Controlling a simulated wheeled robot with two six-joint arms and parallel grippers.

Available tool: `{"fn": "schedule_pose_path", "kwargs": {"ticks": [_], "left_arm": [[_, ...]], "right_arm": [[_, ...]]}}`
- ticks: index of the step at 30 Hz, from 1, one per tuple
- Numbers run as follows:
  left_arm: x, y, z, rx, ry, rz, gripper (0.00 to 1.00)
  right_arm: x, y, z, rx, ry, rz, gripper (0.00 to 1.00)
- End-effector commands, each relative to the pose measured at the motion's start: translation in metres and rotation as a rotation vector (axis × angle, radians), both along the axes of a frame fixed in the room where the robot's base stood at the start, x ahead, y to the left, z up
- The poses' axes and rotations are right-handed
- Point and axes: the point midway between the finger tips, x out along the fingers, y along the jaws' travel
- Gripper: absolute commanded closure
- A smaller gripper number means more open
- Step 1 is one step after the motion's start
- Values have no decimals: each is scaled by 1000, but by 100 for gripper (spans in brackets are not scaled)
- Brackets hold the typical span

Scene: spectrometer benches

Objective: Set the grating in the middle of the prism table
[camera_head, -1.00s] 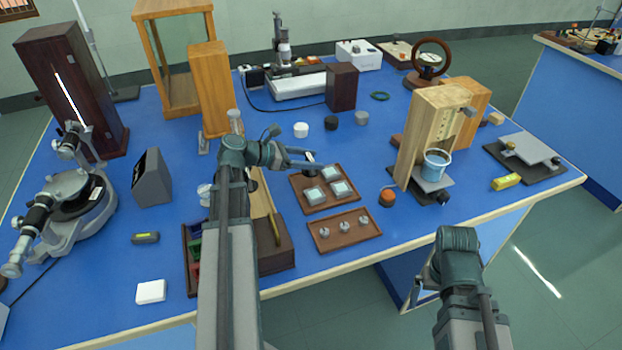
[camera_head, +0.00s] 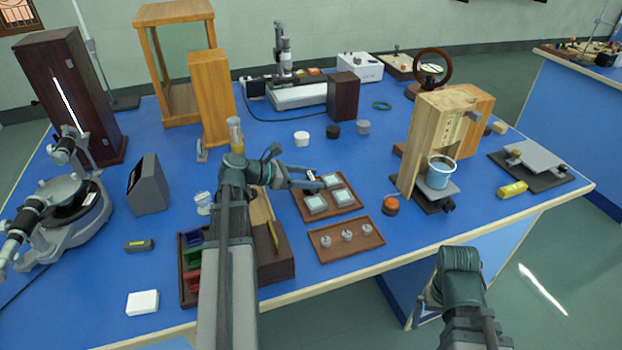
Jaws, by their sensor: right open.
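The spectrometer stands at the left with its dark round prism table (camera_head: 68,193) in the middle; no grating shows upright on it. Several square, pale-topped pieces lie in a brown tray (camera_head: 347,213) near the bench's middle; one is a glassy square piece (camera_head: 316,203). I cannot tell which is the grating. My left gripper (camera_head: 316,180) is over the tray's upper left part, its fingers pointing right and hiding that corner. A small dark and pale patch shows at its fingertips; I cannot tell whether it is held. My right gripper (camera_head: 422,308) is open, off the bench's front edge.
A second brown tray (camera_head: 325,256) with small metal pieces lies in front. A wooden box with coloured slots (camera_head: 277,262) stands beside my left arm. A grey slanted box (camera_head: 148,185) and a small glass (camera_head: 203,203) stand between there and the spectrometer.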

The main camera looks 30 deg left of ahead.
Motion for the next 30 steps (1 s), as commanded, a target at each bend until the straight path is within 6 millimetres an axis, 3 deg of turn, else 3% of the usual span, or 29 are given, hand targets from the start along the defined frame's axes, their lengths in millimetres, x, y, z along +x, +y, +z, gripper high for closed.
{"fn": "schedule_pose_path", "kwargs": {"ticks": [1, 4, 15, 30], "left_arm": [[0, 0, 0, 0, 0, 0, 25], [0, 0, 0, 0, 0, 0, 8], [0, 0, 6, 0, 0, 0, 8], [-66, 57, 42, 0, 0, 3, 8]], "right_arm": [[0, 0, 0, 0, 0, 0, 0], [0, 0, 0, 0, 0, 0, 0], [0, 0, 6, 0, 0, 0, 0], [0, 0, 42, 0, 0, 0, 0]]}}
